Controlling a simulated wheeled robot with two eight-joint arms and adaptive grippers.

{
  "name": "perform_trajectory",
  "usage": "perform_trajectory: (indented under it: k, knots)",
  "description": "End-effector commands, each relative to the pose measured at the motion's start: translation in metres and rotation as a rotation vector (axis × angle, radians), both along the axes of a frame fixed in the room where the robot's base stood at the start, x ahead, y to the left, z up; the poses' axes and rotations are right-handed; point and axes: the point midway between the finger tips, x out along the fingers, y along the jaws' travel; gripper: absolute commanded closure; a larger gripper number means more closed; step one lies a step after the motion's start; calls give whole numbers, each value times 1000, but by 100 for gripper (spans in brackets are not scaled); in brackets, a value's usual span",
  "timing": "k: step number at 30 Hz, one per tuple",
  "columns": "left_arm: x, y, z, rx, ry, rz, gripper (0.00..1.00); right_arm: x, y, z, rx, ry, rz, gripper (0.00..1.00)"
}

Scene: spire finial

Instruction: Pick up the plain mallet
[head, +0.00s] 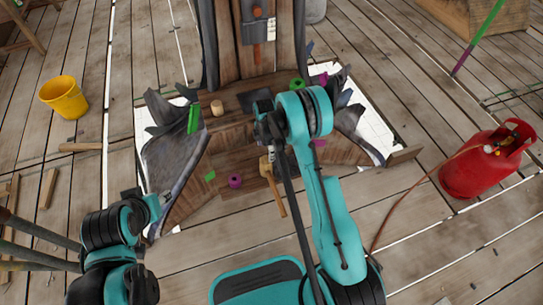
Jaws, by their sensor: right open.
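A light wooden mallet (275,193) lies on the dark planks in the middle of the head view, its head towards the far side and its handle pointing towards me. A second hammer-like tool (257,36) with a reddish-brown handle is on the upright boards at the top, beside a white tag. I cannot tell from its surface whether either bears a mark. My right gripper (266,128) is open, just beyond the light mallet's head and apparently above it. The gap between its fingers is largely hidden. My left arm is folded at lower left; its gripper (157,203) shows poorly.
A green block (194,118), a wooden cylinder (217,108) and a purple ring (235,181) lie around the dark spire piece (175,160). A yellow bucket (64,97) stands left. Gaps show between floorboards.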

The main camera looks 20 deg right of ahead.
Motion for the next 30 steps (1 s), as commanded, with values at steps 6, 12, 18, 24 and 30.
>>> perform_trajectory:
  k: [6, 12, 18, 24, 30]
  knots:
    - [0, 0, -9, 0, 1, 0, 60, -1, 1, -26, 1, 6, 18, 27]
    - [0, 0, -13, 0, 0, 0, 60, -2, 1, -36, 0, 6, 17, 27]
    - [0, 0, -31, 0, 0, 0, 60, -7, 6, -63, 0, 5, 17, 27]
    - [0, 0, -41, 0, 0, 0, 60, -7, 6, -85, 0, 5, 16, 27]
    - [0, 0, -39, 0, 0, 0, 60, -7, 6, -83, 0, 5, 15, 30]
